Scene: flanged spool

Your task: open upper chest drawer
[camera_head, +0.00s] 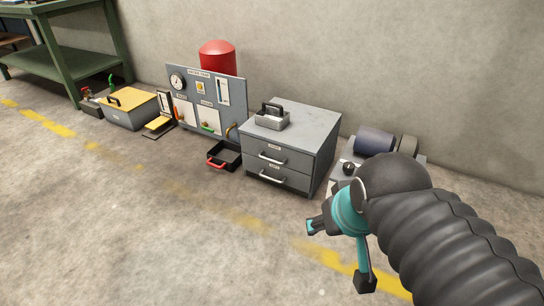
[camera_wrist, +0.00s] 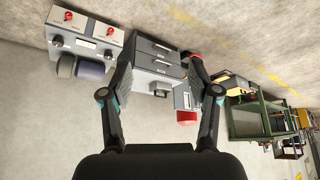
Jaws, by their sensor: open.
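The grey chest (camera_head: 318,140) stands on the floor against the wall in the head view. Its upper drawer (camera_head: 256,151) is shut, with a pale bar handle (camera_head: 271,158) and a small label. The lower drawer (camera_head: 262,175) below it is also shut. My gripper (camera_head: 338,256) is in front of the chest and to its right, apart from it. It is open and empty. In the wrist view the scene appears upside down; my gripper's fingers (camera_wrist: 161,62) are spread, with the chest's drawer fronts (camera_wrist: 155,48) showing between them at a distance.
A small grey metal box (camera_head: 272,120) sits on the chest. A black tray with a red handle (camera_head: 217,163) lies to its left, before a gauge panel (camera_head: 208,95). A machine with a dark roller (camera_head: 373,141) stands to the right. The floor in front is clear.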

